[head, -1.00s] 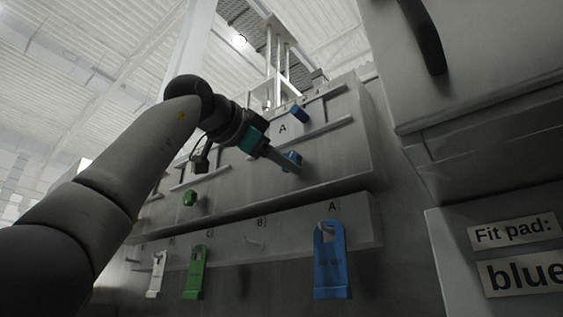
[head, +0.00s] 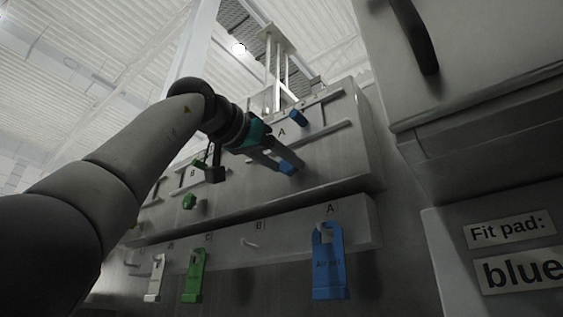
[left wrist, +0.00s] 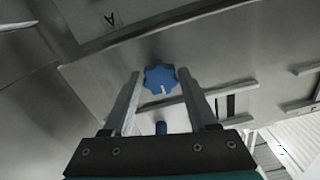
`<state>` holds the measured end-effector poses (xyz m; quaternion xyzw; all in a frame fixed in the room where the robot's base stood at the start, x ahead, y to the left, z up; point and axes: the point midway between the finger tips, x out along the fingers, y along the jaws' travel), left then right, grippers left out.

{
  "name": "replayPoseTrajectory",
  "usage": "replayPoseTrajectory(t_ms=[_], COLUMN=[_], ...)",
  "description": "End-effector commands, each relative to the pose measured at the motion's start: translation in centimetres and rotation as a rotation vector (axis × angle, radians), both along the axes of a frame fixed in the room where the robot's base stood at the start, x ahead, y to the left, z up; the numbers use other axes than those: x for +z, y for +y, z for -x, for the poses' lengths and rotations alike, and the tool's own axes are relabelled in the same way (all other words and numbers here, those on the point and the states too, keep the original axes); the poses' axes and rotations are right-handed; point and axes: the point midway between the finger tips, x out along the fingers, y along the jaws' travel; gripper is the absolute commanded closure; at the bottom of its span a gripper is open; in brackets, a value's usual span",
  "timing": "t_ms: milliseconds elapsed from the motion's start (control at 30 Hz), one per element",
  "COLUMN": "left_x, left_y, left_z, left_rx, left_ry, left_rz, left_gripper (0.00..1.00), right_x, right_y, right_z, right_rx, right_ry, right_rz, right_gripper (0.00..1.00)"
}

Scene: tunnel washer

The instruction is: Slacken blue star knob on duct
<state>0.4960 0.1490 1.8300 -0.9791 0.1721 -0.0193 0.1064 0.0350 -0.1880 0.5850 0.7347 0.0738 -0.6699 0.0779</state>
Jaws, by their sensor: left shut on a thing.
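The blue star knob (head: 288,166) is on the grey duct's front face, low on the panel marked A. It also shows in the left wrist view (left wrist: 160,76), with a pale mark near its lower edge. My left gripper (head: 282,166) reaches it from the left. The fingers cover part of the knob in the head view. My right gripper is not in view.
A second blue piece (head: 298,118) sits higher on panel A. A green knob (head: 189,201) is lower left. Blue (head: 328,288), green (head: 193,284) and white (head: 153,285) tags hang on the lower ledge. A grey cabinet (head: 480,80) stands at right, above a "Fit pad: blue" sign (head: 515,250).

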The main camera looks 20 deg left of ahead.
Motion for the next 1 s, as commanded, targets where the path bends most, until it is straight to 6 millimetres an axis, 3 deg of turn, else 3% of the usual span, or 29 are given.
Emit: replayPoseTrajectory(t_ms=[400,433,700,1000], left_x=[-0.15,-0.15,-0.08,-0.06], left_y=[-0.04,-0.04,-0.03,0.1], left_z=[-0.05,-0.05,-0.03,0.29], left_rx=[-0.001,-0.001,0.0,0.0], left_ry=[0.008,0.009,0.006,0.003], left_rz=[0.009,0.009,0.007,0.006], left_gripper=[0.97,0.41,0.11,0.11], right_x=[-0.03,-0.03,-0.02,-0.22], right_y=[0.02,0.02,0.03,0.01], right_z=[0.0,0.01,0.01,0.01], right_rx=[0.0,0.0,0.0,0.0], right_ry=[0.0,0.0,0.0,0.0], right_rz=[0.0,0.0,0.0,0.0], right_gripper=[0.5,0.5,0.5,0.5])
